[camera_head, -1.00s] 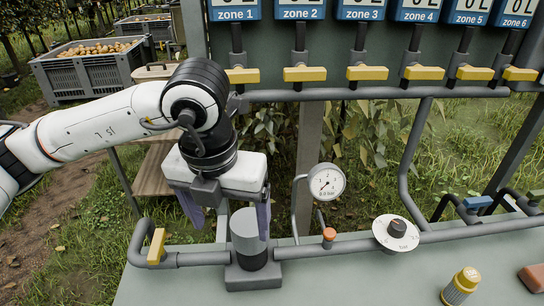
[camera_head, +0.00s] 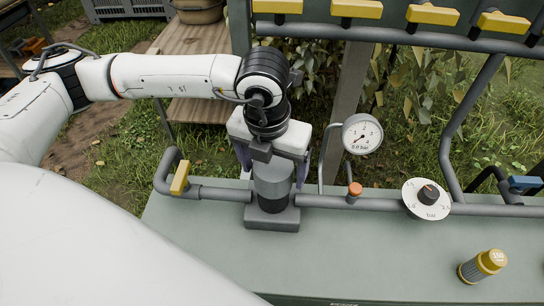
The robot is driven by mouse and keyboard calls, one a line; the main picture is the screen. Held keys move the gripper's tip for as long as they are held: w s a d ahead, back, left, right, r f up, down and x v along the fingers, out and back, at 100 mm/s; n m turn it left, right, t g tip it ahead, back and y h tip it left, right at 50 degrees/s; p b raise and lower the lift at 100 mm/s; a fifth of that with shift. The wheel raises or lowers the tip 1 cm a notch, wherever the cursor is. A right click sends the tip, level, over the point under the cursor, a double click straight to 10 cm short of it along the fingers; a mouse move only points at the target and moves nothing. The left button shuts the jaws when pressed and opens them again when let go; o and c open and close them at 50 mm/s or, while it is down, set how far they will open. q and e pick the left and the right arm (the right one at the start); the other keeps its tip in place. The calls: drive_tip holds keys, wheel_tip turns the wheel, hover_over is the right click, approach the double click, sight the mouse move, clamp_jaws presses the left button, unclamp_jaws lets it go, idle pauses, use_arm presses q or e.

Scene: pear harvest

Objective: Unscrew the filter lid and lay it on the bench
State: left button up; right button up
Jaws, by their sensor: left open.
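The filter (camera_head: 272,203) stands upright on the green-grey bench (camera_head: 365,260), in line with the grey pipe. Its light grey lid (camera_head: 272,180) is on top, partly hidden from above by my left gripper. My left gripper (camera_head: 274,176) points down over the filter, with one purple finger on each side of the lid. The fingers are open; I cannot tell whether either touches the lid. My right gripper is not in view.
A pressure gauge (camera_head: 362,134) reading 0.0 bar stands right of the filter. A yellow-handled valve (camera_head: 180,178) is on the left pipe. An orange-capped fitting (camera_head: 355,189), a pressure dial (camera_head: 427,199) and a yellow-topped cartridge (camera_head: 483,266) are to the right.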

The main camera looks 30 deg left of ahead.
sight(274, 165)
use_arm(q)
drive_tip(key=shift+w+f, duration=0.1)
drive_tip(key=shift+f, duration=0.1)
drive_tip(key=shift+c, duration=0.2)
drive_tip(key=c, duration=1)
drive_tip(key=shift+f+n+b, duration=0.15)
drive_tip(key=shift+n+b, duration=0.2)
drive_tip(key=shift+n, duration=0.15)
drive_tip(key=shift+c, duration=0.2)
drive_tip(key=n+b, duration=0.1)
drive_tip(key=n, duration=0.1)
drive_tip(key=shift+n+y, duration=0.3)
drive_tip(key=shift+n, duration=0.1)
drive_tip(key=n, duration=0.3)
drive_tip(key=shift+g, duration=0.3)
drive_tip(key=n, duration=0.3)
drive_tip(key=shift+n+y, duration=0.4)
drive_tip(key=shift+r+p, duration=1.95)
drive_tip(key=shift+r, duration=1.75)
